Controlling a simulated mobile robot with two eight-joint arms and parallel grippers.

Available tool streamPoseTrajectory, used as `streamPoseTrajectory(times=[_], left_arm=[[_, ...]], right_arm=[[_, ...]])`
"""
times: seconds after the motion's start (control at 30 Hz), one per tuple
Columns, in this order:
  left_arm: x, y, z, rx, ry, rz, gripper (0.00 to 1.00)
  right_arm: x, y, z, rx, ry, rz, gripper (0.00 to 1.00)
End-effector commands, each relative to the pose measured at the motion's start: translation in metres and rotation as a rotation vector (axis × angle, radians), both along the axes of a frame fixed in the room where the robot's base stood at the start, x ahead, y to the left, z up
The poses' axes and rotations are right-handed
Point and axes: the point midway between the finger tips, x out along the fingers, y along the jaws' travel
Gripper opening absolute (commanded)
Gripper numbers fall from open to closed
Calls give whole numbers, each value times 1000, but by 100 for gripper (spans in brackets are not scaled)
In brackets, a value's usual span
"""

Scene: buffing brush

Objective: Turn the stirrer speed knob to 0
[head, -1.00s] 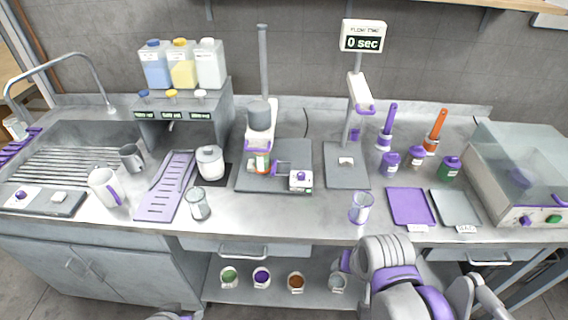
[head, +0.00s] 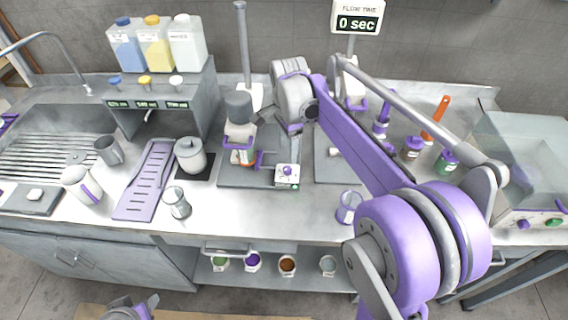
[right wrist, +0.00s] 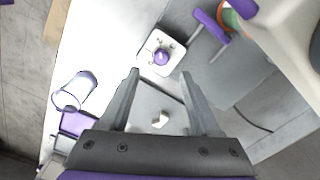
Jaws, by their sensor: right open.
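The stirrer speed knob (head: 287,170) is a small purple knob on a white control box at the front right of the stirrer's grey base (head: 240,178). In the right wrist view the knob (right wrist: 161,57) sits on its white box just beyond and between my fingertips. My right gripper (head: 296,130) is above and behind the box, pointing down, apart from the knob. Its two fingers are spread with nothing between them in the right wrist view (right wrist: 160,73). The pointer mark on the knob is too small to read.
The stirrer's post and grey motor head (head: 239,106) stand left of the box, with a purple-handled clamp close by. A flow-time display (head: 357,20) reads 0 sec. The counter in front of the box is clear.

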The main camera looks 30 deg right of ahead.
Motion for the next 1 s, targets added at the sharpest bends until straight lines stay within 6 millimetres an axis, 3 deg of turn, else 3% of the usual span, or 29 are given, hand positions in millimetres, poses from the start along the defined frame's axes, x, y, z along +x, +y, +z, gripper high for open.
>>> streamPoseTrajectory(times=[0.2, 0.4, 0.8, 1.0], left_arm=[[-1, 0, -3, 0, 3, 0, 50], [-2, 0, -5, 0, 4, 0, 50], [-2, 0, -5, 0, 4, 0, 50], [-2, 0, -5, 0, 4, 0, 50]], right_arm=[[0, 0, -44, 0, 0, 2, 64], [1, 0, -69, 0, -1, 2, 64], [1, 0, -78, 0, -2, 2, 64], [0, 0, -77, 0, -2, 2, 30]])
